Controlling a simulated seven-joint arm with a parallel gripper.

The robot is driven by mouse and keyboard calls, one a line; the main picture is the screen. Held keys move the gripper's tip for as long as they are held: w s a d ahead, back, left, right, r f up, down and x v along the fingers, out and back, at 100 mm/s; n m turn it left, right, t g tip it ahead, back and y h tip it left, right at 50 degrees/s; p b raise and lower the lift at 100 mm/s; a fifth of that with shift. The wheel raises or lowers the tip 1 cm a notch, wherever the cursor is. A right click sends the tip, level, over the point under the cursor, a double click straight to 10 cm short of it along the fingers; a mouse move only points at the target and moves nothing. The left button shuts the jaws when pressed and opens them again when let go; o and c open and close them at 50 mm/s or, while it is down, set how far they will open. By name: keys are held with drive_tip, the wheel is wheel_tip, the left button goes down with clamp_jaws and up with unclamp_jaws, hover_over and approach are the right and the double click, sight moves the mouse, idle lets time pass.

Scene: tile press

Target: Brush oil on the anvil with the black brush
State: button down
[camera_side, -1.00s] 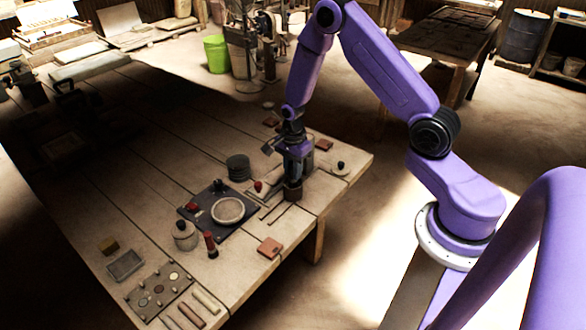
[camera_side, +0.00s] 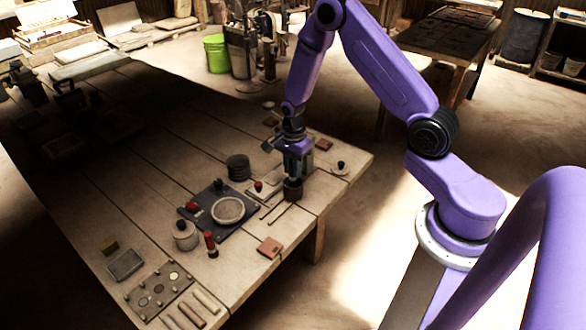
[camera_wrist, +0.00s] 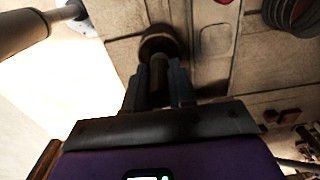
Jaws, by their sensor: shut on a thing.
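My gripper (camera_side: 296,170) points down over the right part of the bench. It is shut on a dark upright handle, which looks like the black brush (camera_wrist: 158,75), between the fingers in the wrist view. Below the fingers is a dark round pot-like thing (camera_side: 292,192), also in the wrist view (camera_wrist: 158,40). The brush's lower end is hidden, and I cannot tell whether it is inside the pot. A pale round disc with a raised rim, possibly the anvil (camera_side: 228,210), lies on a dark plate (camera_side: 208,226), left of my gripper.
A lidded jar (camera_side: 185,236) and a red-and-black upright tool (camera_side: 210,244) stand in front of the plate. A dark ribbed stack (camera_side: 238,167) stands behind it. A reddish tile (camera_side: 270,247) lies near the front edge. The bench's left middle is largely clear.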

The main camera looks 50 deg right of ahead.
drive_tip(key=shift+r, duration=3.15)
